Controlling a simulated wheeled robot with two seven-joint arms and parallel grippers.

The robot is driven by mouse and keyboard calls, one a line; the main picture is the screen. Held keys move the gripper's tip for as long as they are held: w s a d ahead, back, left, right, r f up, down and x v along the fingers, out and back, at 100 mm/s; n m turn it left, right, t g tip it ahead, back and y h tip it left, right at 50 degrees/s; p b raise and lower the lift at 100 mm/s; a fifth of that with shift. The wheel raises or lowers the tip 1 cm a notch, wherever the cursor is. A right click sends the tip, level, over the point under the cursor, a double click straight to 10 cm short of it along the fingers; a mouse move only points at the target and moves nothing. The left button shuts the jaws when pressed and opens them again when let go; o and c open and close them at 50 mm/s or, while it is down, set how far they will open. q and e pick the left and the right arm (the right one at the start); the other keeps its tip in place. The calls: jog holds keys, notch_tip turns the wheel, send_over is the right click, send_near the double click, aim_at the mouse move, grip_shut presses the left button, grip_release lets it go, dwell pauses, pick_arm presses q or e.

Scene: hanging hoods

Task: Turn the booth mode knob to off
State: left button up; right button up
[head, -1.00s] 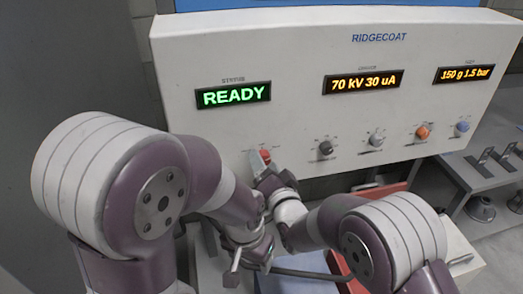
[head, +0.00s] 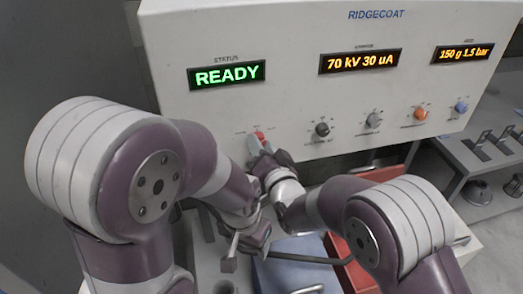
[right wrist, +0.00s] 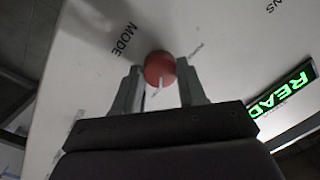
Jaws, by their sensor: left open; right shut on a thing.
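The booth mode knob is a red round knob (right wrist: 158,66) with a pale pointer mark, beside the word MODE on the white panel in the right wrist view. It also shows in the head view (head: 260,135) at the panel's lower left, partly covered by a finger. My right gripper (right wrist: 160,84) is shut on the knob, one grey finger on each side; it also shows in the head view (head: 257,148). My left gripper (head: 246,254) is open and empty, low in the head view, below the panel and apart from the knob.
The panel (head: 300,110) has a green READY display (head: 227,75) and two amber displays. Several other knobs, including an orange one (head: 421,113), stand right of the mode knob. A red tray (head: 345,262) and blue item (head: 298,262) lie below. A metal table (head: 475,195) stands right.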

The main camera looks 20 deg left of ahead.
jog(key=shift+n+h+b, duration=0.5)
jog(key=shift+n+b, duration=3.05)
jog(key=shift+n, duration=1.25)
jog(key=o, duration=1.1)
jog(key=shift+s, duration=0.1)
jog(key=shift+c, duration=0.2)
jog(key=shift+r, duration=0.1)
